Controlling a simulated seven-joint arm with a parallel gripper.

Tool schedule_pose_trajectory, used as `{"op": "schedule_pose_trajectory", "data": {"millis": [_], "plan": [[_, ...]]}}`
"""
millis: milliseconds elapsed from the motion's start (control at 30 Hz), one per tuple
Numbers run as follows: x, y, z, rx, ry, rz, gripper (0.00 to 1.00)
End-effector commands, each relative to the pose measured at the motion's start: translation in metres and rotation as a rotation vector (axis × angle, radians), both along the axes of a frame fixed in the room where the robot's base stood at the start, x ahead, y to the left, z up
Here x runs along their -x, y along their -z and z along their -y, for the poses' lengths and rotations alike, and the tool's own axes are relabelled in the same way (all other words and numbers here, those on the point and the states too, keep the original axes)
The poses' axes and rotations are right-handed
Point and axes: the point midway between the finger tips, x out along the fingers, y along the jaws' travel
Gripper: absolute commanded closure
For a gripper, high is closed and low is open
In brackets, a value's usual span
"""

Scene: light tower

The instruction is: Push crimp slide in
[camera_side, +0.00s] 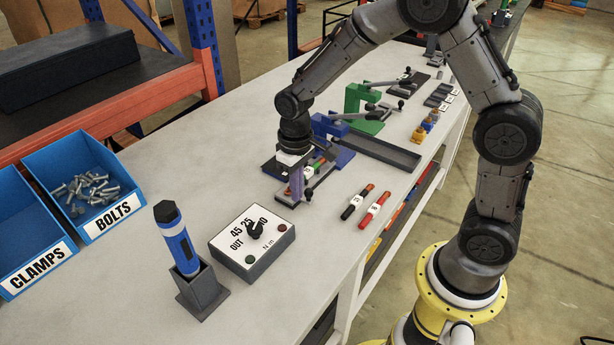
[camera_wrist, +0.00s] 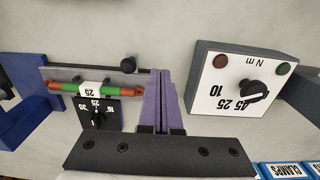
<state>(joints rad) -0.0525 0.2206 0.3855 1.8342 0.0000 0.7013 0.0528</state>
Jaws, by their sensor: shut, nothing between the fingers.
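The crimp station shows in the wrist view as a grey slide bar (camera_wrist: 75,74) with a black knob (camera_wrist: 128,64). A green cable with orange-red ends and a white "25" label (camera_wrist: 90,89) lies along it. A black selector (camera_wrist: 98,112) sits beside the cable. My gripper (camera_wrist: 163,74) is shut and empty, its purple fingers upright close to the right end of the bar. I cannot tell whether they touch it. In the side view my gripper (camera_side: 296,198) is low at the station, hiding part of it; the black knob (camera_side: 308,195) shows just right of the fingers.
A torque box with a dial (camera_side: 252,240) stands nearby, left-front of the station. A blue tool in a holder (camera_side: 202,290) is further left. Two cables, black (camera_side: 357,202) and red (camera_side: 374,210), lie to the right. A green press (camera_side: 365,110) stands behind.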

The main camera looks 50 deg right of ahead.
Motion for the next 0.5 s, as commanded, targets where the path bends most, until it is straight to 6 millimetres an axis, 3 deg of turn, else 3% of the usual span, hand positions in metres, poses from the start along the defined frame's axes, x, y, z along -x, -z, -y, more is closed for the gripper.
{"op": "schedule_pose_trajectory", "data": {"millis": [500], "plan": [[0.000,0.012,0.000,0.000,0.000,-0.002,1.00]]}}
